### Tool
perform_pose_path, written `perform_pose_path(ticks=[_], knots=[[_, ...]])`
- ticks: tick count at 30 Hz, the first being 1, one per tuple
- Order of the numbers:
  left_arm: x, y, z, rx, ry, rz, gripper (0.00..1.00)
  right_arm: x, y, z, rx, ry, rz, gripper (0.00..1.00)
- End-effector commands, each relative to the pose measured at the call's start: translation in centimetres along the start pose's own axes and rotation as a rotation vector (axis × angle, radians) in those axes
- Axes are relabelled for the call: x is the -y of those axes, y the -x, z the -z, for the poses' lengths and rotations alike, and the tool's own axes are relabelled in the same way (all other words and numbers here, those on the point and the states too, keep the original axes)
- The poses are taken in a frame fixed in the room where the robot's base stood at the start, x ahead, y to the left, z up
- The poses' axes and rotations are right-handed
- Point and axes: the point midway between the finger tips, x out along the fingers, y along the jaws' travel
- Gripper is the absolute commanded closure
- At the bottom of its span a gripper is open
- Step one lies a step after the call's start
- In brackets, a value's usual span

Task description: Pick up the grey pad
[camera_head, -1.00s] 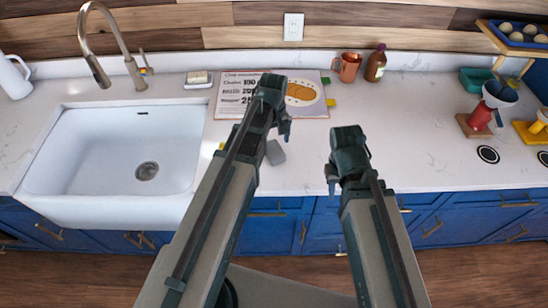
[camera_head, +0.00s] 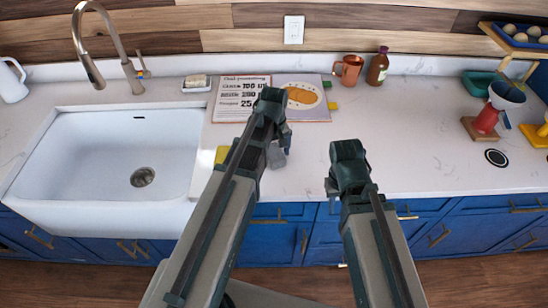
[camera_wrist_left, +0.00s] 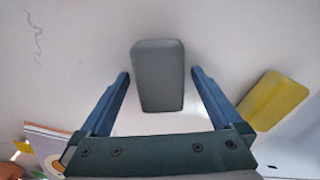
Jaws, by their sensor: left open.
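The grey pad (camera_wrist_left: 158,75) is a small rounded block lying on the white counter. In the left wrist view it sits between and a little beyond my left gripper's (camera_wrist_left: 160,75) two blue fingers, with clear gaps on both sides. In the head view the grey pad (camera_head: 276,156) shows beside my left gripper (camera_head: 283,138), partly hidden by it. The left gripper is open and empty. My right gripper (camera_head: 336,188) hangs over the counter's front edge, right of the pad; its fingers are too unclear to judge.
A yellow block (camera_wrist_left: 274,99) lies close to the pad, beside one finger; it also shows in the head view (camera_head: 221,154). An open cookbook (camera_head: 306,98) lies behind the left gripper. The sink (camera_head: 105,150) is at left.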

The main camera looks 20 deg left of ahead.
Motion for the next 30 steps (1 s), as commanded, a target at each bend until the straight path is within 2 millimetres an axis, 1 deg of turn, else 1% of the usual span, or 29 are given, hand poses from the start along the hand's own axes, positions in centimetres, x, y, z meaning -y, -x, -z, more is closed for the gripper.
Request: perform_pose_path(ticks=[1, 2, 3, 8, 9, 11, 15, 16, 23, 26, 30], knots=[[0.0, 0.0, 0.0, 0.000, 0.000, 0.000, 0.05, 0.0, 0.0, 0.0, 0.000, 0.000, 0.000, 0.70], [0.0, 0.0, 0.0, 0.000, 0.000, 0.000, 0.11, 0.0, 0.0, 0.0, 0.000, 0.000, 0.000, 0.70], [0.0, 0.0, 0.0, 0.000, 0.000, 0.000, 0.18, 0.0, 0.0, 0.0, 0.000, 0.000, 0.000, 0.70], [0.0, 0.0, 0.0, 0.000, 0.000, 0.000, 0.47, 0.0, 0.0, 0.0, 0.000, 0.000, 0.000, 0.70], [0.0, 0.0, 0.0, 0.000, 0.000, 0.000, 0.54, 0.0, 0.0, 0.0, 0.000, 0.000, 0.000, 0.70], [0.0, 0.0, 0.0, 0.000, 0.000, 0.000, 0.65, 0.0, 0.0, 0.0, 0.000, 0.000, 0.000, 0.70], [0.0, 0.0, 0.0, 0.000, 0.000, 0.000, 0.90, 0.0, 0.0, 0.0, 0.000, 0.000, 0.000, 0.70], [0.0, 0.0, 0.0, 0.000, 0.000, 0.000, 0.93, 0.0, 0.0, 0.0, 0.000, 0.000, 0.000, 0.70], [0.0, 0.2, 0.0, 0.000, 0.000, 0.000, 0.93, 0.0, 0.2, 0.0, 0.000, 0.000, 0.000, 0.70], [0.1, 0.5, 0.1, 0.000, 0.000, 0.000, 0.93, -0.1, 0.5, 0.0, 0.000, 0.000, 0.000, 0.70], [0.2, 1.5, 0.2, 0.000, 0.000, 0.000, 0.93, -0.1, 1.5, -0.1, 0.000, 0.000, 0.000, 0.70]])
